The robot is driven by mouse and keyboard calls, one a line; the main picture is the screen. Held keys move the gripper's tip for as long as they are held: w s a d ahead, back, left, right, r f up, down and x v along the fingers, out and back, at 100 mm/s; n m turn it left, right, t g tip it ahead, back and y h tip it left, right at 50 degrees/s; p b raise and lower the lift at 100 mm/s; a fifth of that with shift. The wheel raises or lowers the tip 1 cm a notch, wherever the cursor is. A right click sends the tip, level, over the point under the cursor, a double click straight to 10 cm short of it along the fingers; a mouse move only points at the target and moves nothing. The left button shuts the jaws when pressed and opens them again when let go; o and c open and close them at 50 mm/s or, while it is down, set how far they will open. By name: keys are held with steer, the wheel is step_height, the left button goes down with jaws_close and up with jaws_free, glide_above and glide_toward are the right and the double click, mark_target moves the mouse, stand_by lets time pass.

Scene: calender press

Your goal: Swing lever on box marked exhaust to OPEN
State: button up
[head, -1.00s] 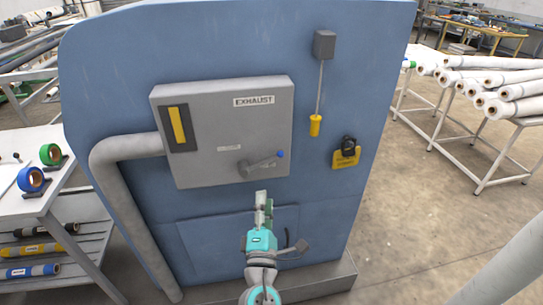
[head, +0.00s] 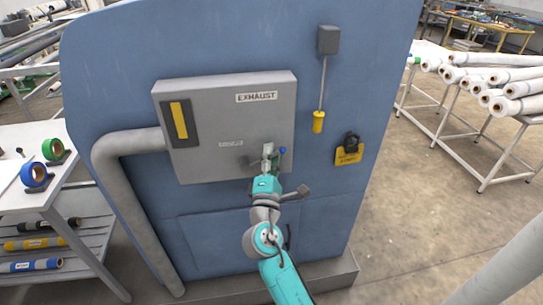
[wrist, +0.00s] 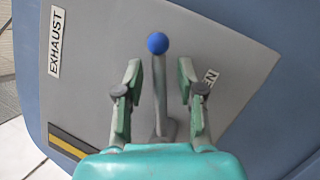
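The grey box marked EXHAUST (head: 215,105) is on the blue machine panel, and its face also fills much of the wrist view (wrist: 215,40). Its lever (wrist: 160,88) has a grey bar with a blue ball knob (wrist: 158,43) and a grey pivot at its base. My gripper (wrist: 158,85) is open, with one green-padded finger on each side of the lever bar and a visible gap on both sides. The knob sticks out beyond the fingertips. A label ending in EN (wrist: 210,78) is partly hidden behind the right finger. In the head view my gripper (head: 271,153) covers most of the lever.
A yellow pull handle (head: 318,121) hangs from a grey switch box at the upper right. A yellow tag with a black padlock (head: 349,154) is at the right. A grey pipe (head: 120,165) joins the box's left side. A table with tape rolls (head: 45,190) stands left.

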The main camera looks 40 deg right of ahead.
steer(key=shift+w+d, duration=0.1)
jaws_close()
steer(key=shift+s+d+f+m+g, duration=0.15)
steer(key=shift+f+m+g, duration=0.35)
steer(key=shift+m, duration=0.5)
steer(key=shift+s+d+f+m+g, duration=0.1)
steer(key=shift+f+m+g, duration=0.35)
steer(key=shift+m, duration=0.55)
jaws_free()
steer(key=v, duration=1.2)
